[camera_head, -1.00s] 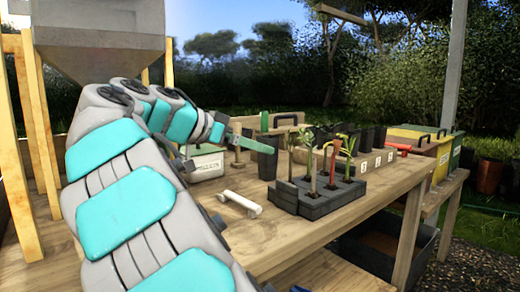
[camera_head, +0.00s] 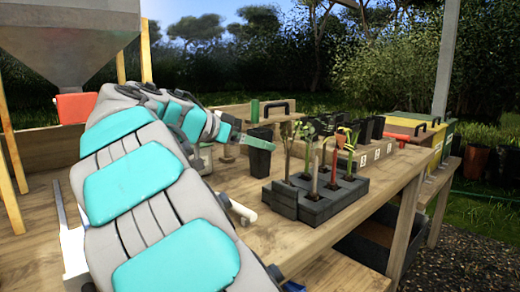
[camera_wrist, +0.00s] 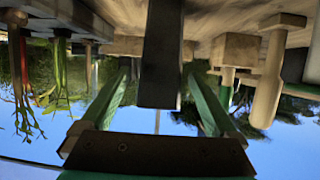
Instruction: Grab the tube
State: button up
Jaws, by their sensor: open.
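The tube, a black square tapered pot (camera_head: 258,160), stands upright on the wooden bench in the head view. In the wrist view, which is upside down, the tube (camera_wrist: 161,50) hangs centrally between the two green fingers. My gripper (camera_wrist: 159,75) is open, with one finger on each side of the tube and a visible gap on both sides. In the head view my gripper (camera_head: 262,142) is at the tube's upper part, and a finger crosses in front of it. How deep the tube lies between the fingers is hard to tell.
A dark block tray (camera_head: 310,205) with several seedlings stands right of the tube. More black pots (camera_head: 362,132) are behind it. A pale rod (camera_head: 240,211) lies in front, partly hidden by my arm. A wooden peg (camera_wrist: 272,75) is beside the gripper in the wrist view.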

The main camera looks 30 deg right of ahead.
jog(key=shift+x, duration=1.1)
jog(key=shift+c, duration=0.4)
jog(key=c, duration=1.3)
jog(key=shift+r, duration=0.1)
